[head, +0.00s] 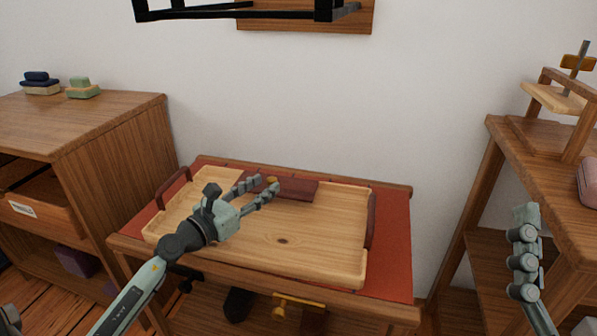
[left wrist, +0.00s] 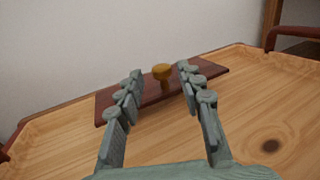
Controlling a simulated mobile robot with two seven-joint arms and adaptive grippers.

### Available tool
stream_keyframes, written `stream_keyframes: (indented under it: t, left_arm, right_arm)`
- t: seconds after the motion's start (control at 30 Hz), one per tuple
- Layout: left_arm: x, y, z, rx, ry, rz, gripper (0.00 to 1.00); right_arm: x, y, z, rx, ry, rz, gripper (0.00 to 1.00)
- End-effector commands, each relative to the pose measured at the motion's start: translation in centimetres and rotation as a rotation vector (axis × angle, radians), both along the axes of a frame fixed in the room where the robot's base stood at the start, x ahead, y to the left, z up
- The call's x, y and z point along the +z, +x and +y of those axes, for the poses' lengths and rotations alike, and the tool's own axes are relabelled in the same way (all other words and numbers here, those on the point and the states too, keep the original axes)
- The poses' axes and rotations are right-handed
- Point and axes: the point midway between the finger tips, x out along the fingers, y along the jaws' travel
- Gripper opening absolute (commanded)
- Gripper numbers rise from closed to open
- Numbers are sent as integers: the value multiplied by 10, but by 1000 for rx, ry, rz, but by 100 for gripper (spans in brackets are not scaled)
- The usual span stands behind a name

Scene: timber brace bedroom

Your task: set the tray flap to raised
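The tray (head: 300,235) is light wood with dark side handles and stands on a small table. The flap is a dark red-brown board (head: 302,188) at the tray's back edge; it looks to lie about flat. My left gripper (head: 264,185) is open over the tray. In the left wrist view its fingers (left wrist: 158,75) are apart, with the knob showing between them and nothing held. My right gripper (head: 525,255) is at the right, partly seen, away from the tray.
The table has a red top (head: 393,240). A wooden cabinet (head: 120,150) with an open drawer (head: 35,210) stands at the left. A wooden shelf unit (head: 470,190) stands at the right. A dark-framed thing (head: 240,12) projects from the wall above.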

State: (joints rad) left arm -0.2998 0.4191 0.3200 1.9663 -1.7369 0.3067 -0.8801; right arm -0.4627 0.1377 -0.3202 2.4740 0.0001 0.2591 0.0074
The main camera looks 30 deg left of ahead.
Motion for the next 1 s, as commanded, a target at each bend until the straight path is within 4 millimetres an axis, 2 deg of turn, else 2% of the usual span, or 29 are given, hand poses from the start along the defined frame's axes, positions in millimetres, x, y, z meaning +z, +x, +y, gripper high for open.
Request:
stream_keyframes:
  t: [0.17,0.4,0.53,0.9,1.0]
  left_arm:
    - [1,16,-3,1,14,-3,37]
    - [1,55,-8,1,11,-2,37]
    - [0,69,-10,2,12,-3,37]
    - [-1,76,-11,2,11,0,37]
    - [-1,76,-11,2,11,0,26]
  right_arm:
    - [-2,2,2,0,-4,26,73]
    - [-6,4,3,2,-14,49,73]
    - [-5,3,3,1,-11,39,73]
    - [-3,2,2,-1,-10,31,73]
    - [-3,2,2,-1,-10,31,73]
